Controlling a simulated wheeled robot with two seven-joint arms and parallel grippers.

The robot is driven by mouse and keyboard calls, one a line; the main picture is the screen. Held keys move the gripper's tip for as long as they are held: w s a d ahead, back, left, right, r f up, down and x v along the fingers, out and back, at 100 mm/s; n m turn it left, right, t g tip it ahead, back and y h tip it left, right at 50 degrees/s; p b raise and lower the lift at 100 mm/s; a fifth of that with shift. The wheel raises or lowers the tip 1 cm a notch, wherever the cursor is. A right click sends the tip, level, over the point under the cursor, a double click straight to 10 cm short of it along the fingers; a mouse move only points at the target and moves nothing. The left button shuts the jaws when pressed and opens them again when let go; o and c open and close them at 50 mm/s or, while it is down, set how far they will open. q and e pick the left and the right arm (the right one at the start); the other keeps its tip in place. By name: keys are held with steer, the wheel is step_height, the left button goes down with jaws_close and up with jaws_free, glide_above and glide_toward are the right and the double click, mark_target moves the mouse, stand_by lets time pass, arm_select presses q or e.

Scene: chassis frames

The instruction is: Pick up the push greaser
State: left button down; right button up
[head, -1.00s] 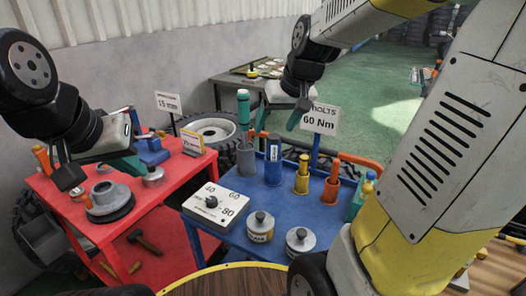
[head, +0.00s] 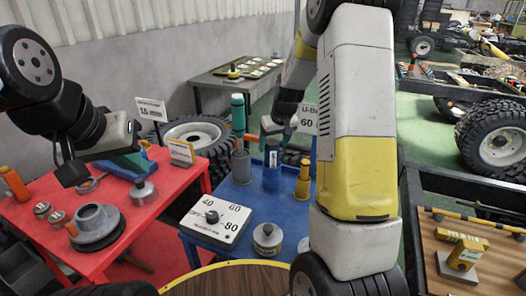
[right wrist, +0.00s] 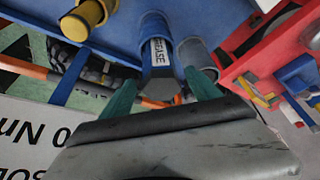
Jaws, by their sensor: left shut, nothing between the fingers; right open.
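The push greaser (head: 273,168) is a blue upright cylinder on the blue cart (head: 238,196). In the right wrist view its white label reads GREASE (right wrist: 157,52). My right gripper (head: 279,127) is open and empty, just above and behind the greaser in the head view. In the right wrist view its teal fingertips (right wrist: 160,91) are spread, with the greaser's near end showing between and beyond them. I cannot tell whether they touch it. My left gripper (head: 123,162) is shut and empty above the red cart (head: 150,222).
A grey holder with a tool (head: 240,162) and a yellow cylinder (head: 303,178) stand close on either side of the greaser. A torque sign (head: 307,118) is behind my right gripper.

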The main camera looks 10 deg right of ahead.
mark_target(272, 165)
steer(key=shift+x, duration=1.35)
jaws_close()
